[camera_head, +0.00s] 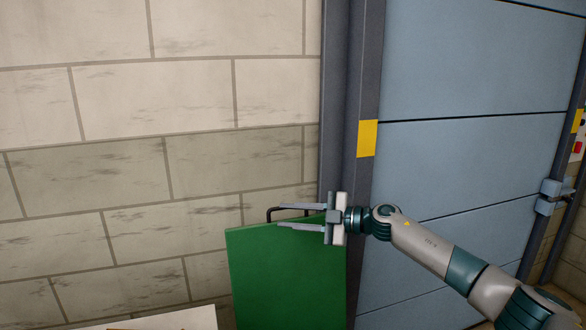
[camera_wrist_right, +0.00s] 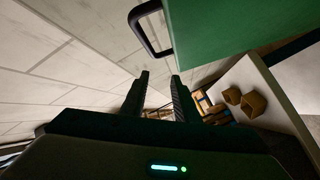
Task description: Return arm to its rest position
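My right arm reaches in from the lower right in the head view. Its gripper (camera_head: 281,215) is open and empty, with its two fingers pointing left and apart. It is at the upper edge of a green panel (camera_head: 285,275), with the lower finger overlapping the panel in the picture. A dark handle (camera_head: 270,211) on the panel shows close to the upper finger. In the right wrist view the open fingers (camera_wrist_right: 160,76) hold nothing, and the handle (camera_wrist_right: 136,22) and panel (camera_wrist_right: 230,22) are beyond them, apart from the fingertips. My left gripper is not in view.
A pale block wall (camera_head: 120,180) fills the left. A grey post (camera_head: 365,85) with a yellow mark and a blue-grey panelled door (camera_head: 470,80) stand at the right. A white surface (camera_head: 185,320) shows at the bottom. Small brown blocks (camera_wrist_right: 253,104) appear in the wrist view.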

